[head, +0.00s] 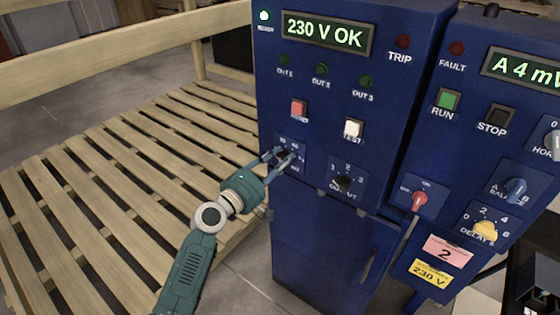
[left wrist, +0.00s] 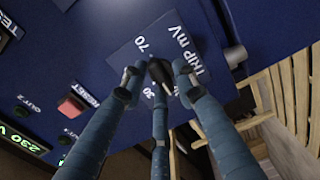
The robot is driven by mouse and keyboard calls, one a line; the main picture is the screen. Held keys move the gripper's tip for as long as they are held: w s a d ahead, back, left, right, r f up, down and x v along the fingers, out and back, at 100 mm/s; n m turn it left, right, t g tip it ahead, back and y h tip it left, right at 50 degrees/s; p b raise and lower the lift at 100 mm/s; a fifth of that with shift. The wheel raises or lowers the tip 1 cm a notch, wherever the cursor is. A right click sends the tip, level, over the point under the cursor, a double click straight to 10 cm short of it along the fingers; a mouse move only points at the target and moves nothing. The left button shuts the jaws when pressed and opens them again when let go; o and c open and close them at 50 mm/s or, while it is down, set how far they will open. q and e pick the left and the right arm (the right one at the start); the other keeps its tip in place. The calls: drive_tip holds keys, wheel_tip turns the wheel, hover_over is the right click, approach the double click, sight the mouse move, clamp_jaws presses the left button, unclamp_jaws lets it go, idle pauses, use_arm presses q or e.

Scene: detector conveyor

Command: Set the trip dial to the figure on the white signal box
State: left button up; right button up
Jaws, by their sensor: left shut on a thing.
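The trip dial (left wrist: 157,70) is a small black knob on a blue plate marked "TRIP mV", with 70 and 30 readable beside it in the left wrist view. In the head view it sits low on the left blue cabinet, mostly hidden by my fingers. My left gripper (head: 283,157) is at the dial, its three fingers closed around the knob; it also shows in the left wrist view (left wrist: 158,84). The figure that the knob points to is not clear. I see no white signal box. My right gripper is not in view.
The left cabinet (head: 325,215) shows "230 V OK", a red button (head: 299,108), a white TEST button (head: 353,128) and an output dial (head: 344,183) close to my gripper. A second blue panel reads "A 4 mV". A wooden slatted pallet (head: 110,175) lies to the left.

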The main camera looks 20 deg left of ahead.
use_arm(q)
drive_tip(key=m+b, duration=0.2)
drive_tip(key=shift+r+m, duration=0.2)
drive_tip(key=shift+m, duration=0.2)
drive_tip(key=m+b, duration=0.1)
drive_tip(key=m, duration=0.1)
drive_tip(key=shift+m, duration=0.3)
drive_tip(key=m, duration=0.2)
drive_tip(key=shift+d+r+m+b, duration=0.1)
drive_tip(key=shift+m+b, duration=0.2)
drive_tip(key=shift+b, duration=0.1)
drive_tip(key=shift+d+m, duration=0.1)
drive_tip(key=shift+m, duration=1.4)
drive_tip(key=o, duration=0.9)
drive_tip(key=shift+s+d, duration=0.1)
drive_tip(key=shift+d, duration=0.1)
drive_tip(key=shift+a+f, duration=0.1)
drive_tip(key=shift+f, duration=0.15)
